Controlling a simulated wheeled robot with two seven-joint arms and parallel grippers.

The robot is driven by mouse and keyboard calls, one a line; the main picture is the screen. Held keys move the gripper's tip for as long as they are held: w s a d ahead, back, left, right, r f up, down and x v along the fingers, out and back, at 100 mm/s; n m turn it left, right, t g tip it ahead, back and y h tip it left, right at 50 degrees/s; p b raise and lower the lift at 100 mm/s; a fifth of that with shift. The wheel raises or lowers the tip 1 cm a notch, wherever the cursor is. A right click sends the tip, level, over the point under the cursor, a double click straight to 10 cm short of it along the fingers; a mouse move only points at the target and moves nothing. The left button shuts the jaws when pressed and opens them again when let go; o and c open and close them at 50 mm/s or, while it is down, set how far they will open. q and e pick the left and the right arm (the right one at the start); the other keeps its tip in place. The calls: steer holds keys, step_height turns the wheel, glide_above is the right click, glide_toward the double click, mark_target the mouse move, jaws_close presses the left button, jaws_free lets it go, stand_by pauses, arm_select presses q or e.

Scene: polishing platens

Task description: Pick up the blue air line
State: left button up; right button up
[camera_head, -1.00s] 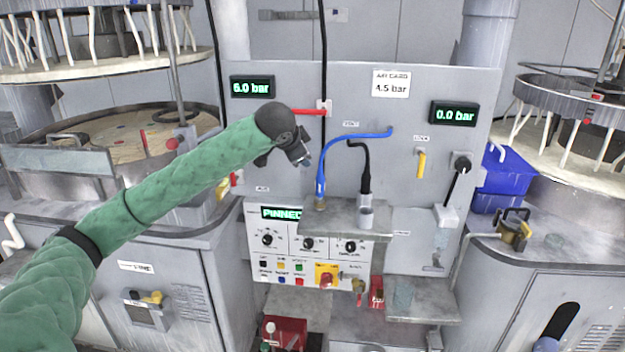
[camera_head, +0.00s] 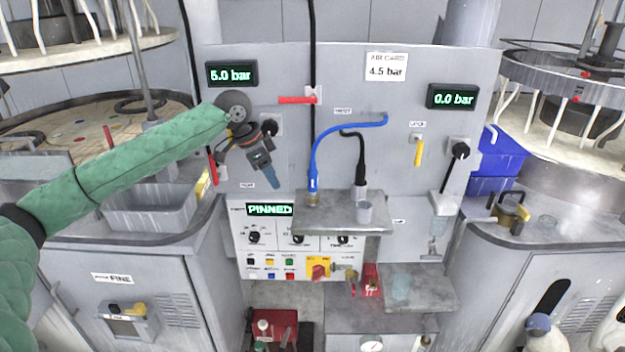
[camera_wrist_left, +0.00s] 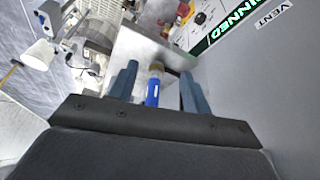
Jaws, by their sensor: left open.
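The blue air line (camera_head: 343,133) arches from a fitting on the upright grey panel down to a brass end piece (camera_head: 313,199) at the small grey shelf (camera_head: 330,222). My left gripper (camera_head: 272,181) is open and empty, left of the line's lower end and apart from it, fingers pointing down. In the left wrist view, the line's blue lower end (camera_wrist_left: 153,92) shows in the gap between my two fingers (camera_wrist_left: 157,88), near their tips; its upper run is hidden there. My right gripper is not in view.
A red lever (camera_head: 297,100) sticks out above left. A control box (camera_head: 290,240) reading PINNED sits below. A yellow handle (camera_head: 418,152) is farther right.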

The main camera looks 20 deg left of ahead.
mark_target(311, 166)
arm_select(q)
steer(key=w+d+p, duration=0.1)
steer(key=w+d, duration=0.1)
steer(key=d, duration=0.1)
steer(key=w+d+p, duration=0.1)
steer(key=w+d, duration=0.1)
steer(key=w+d+p, duration=0.1)
steer(key=w+d, duration=0.1)
steer(key=d, duration=0.1)
steer(key=shift+w+d+p, duration=0.15)
steer(key=shift+d+p, duration=0.2)
steer(key=shift+p, duration=0.05)
steer(key=x, duration=0.2)
steer(key=shift+f+p, duration=0.3)
steer(key=shift+w+f, duration=0.1)
steer(key=shift+f, duration=0.3)
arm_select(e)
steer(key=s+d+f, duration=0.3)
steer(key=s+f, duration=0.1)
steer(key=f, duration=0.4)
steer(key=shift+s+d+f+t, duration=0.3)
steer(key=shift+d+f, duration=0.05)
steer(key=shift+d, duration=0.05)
arm_select(q)
jaws_close()
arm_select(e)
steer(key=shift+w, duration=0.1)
